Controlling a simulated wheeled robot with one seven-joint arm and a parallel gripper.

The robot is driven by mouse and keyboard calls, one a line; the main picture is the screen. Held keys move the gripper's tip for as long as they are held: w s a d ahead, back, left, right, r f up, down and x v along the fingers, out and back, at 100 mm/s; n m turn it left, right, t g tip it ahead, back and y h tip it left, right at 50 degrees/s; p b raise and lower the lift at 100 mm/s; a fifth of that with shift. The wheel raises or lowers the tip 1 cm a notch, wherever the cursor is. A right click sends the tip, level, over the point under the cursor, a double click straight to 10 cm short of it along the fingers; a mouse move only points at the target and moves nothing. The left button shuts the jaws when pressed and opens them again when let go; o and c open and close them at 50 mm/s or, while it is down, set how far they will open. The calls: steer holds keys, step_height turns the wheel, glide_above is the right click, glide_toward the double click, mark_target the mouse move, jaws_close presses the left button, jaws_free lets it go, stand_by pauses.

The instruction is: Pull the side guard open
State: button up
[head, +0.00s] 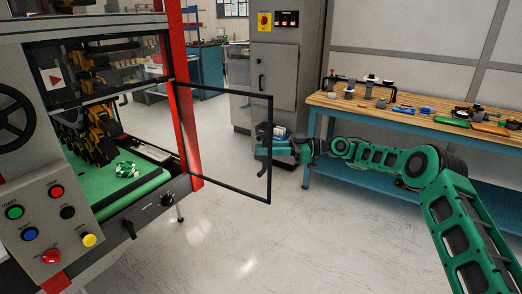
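The side guard (228,92) is a clear panel in a thin black frame. It is hinged at the red post (183,120) of the machine and stands swung out to the right, over the floor. My gripper (262,149), at the end of my green arm, is at the guard's outer upright edge, about halfway up. Part of it shows through the panel. The fingers are small and overlap the frame, so I cannot tell whether they are shut on the guard, touch it or stand apart from it.
The machine holds a green conveyor belt (132,188) with a green-and-white part (126,169). A control panel (45,228) with several buttons is at the front left. A grey cabinet (282,75) stands behind; a workbench (350,103) with tools is at the right. The floor (260,235) in front is clear.

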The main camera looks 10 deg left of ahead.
steer(key=v, duration=1.1)
steer(key=shift+w, duration=0.2)
steer(key=shift+a+f, duration=0.1)
